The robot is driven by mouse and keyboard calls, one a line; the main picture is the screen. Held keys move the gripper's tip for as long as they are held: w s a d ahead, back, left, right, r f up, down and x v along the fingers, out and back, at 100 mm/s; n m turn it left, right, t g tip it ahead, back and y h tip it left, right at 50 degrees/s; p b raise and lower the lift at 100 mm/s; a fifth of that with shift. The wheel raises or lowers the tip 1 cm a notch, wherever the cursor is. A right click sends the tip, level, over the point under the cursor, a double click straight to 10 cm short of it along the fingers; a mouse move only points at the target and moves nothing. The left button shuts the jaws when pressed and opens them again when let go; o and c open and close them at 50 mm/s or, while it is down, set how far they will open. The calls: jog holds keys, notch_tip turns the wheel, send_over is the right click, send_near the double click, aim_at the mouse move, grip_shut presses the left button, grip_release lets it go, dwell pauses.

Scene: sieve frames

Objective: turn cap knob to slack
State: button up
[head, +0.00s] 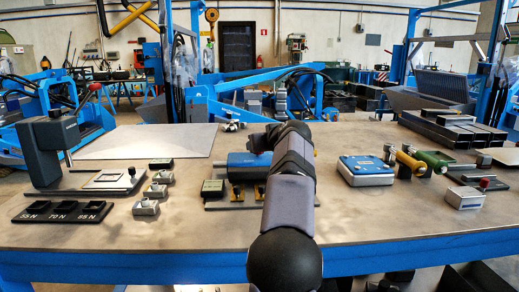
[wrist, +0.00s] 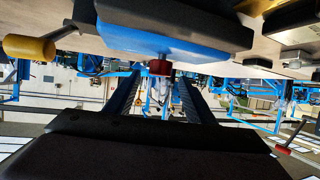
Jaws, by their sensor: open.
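A small dark red knob (wrist: 159,67), which looks like the cap knob, shows in the wrist view at the edge of a blue block (wrist: 160,42). My gripper (wrist: 157,84) is open, with its two dark fingers apart on either side of the knob in this view. I cannot tell how far the knob is from the fingertips, and I see no contact. In the head view a blue fixture (head: 240,159) stands mid-table, partly hidden behind my arm. My fingertips and the knob are hidden there. The knob's slack or tight setting is not readable.
Right of my arm are a blue-topped box (head: 367,165), a yellow cylinder (head: 410,162) and a green cylinder (head: 435,160). At left are a dark grey press (head: 57,150), a slotted tray (head: 62,212) and small metal blocks (head: 146,207). The front table strip is mostly clear.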

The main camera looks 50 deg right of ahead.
jog(key=shift+v, duration=1.25)
